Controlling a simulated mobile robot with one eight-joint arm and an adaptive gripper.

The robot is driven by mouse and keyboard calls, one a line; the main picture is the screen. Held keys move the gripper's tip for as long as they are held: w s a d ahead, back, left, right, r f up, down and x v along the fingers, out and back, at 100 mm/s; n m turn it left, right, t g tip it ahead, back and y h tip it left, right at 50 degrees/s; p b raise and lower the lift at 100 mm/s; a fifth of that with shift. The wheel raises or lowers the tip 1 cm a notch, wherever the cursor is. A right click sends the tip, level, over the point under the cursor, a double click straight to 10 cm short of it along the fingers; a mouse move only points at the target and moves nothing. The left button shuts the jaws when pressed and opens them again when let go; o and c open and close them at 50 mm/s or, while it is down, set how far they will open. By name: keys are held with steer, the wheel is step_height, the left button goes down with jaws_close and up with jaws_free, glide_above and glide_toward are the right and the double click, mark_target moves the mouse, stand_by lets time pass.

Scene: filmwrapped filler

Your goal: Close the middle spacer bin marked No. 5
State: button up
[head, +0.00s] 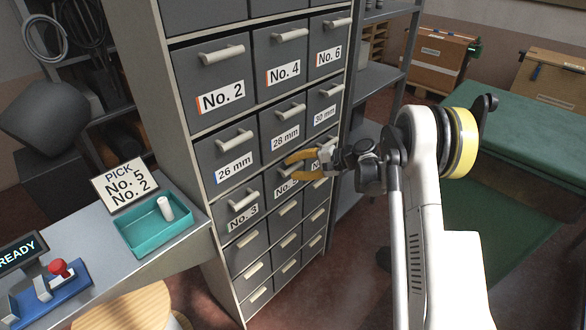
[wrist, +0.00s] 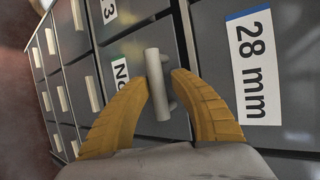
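The No. 5 bin (head: 284,188) is in the middle column of the grey cabinet, below the 28 mm bin. Its label is partly covered by my gripper. My gripper (head: 287,169) is at this bin's front, with its yellow fingers partly spread. In the wrist view, a pale bar handle (wrist: 157,85) stands between the two fingertips (wrist: 160,77), which are close to its sides. I cannot tell whether both touch it. A partly hidden "No" label (wrist: 120,72) is beside the handle. How far the bin stands out cannot be told.
The No. 3 bin (head: 242,212) is to the left and the 28 mm bin (head: 284,137) is above. Several small drawers lie below. A bench with a teal tray (head: 150,243) and a pick sign (head: 125,184) stands at left. A shelf rack (head: 375,85) stands close on the cabinet's right.

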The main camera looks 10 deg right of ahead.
steer(key=v, duration=1.2)
steer(key=shift+r, duration=0.1)
steer(key=s+a+r+n+g+h, duration=0.1)
steer(key=s+a+r+n+h, duration=0.2)
steer(key=s+r, duration=0.4)
steer(key=s+a+r+h, duration=0.3)
steer(key=s+a+r, duration=0.2)
steer(key=s, duration=0.3)
steer(key=s+d+n+t+h, duration=0.1)
steer(key=s+n+h, duration=0.1)
steer(key=s, duration=0.8)
steer(key=s+d+f+n+h, duration=0.1)
steer(key=s+n+h, duration=0.2)
steer(key=s, duration=0.6)
steer(key=shift+s+d+t, duration=0.3)
steer(key=shift+s+t, duration=0.1)
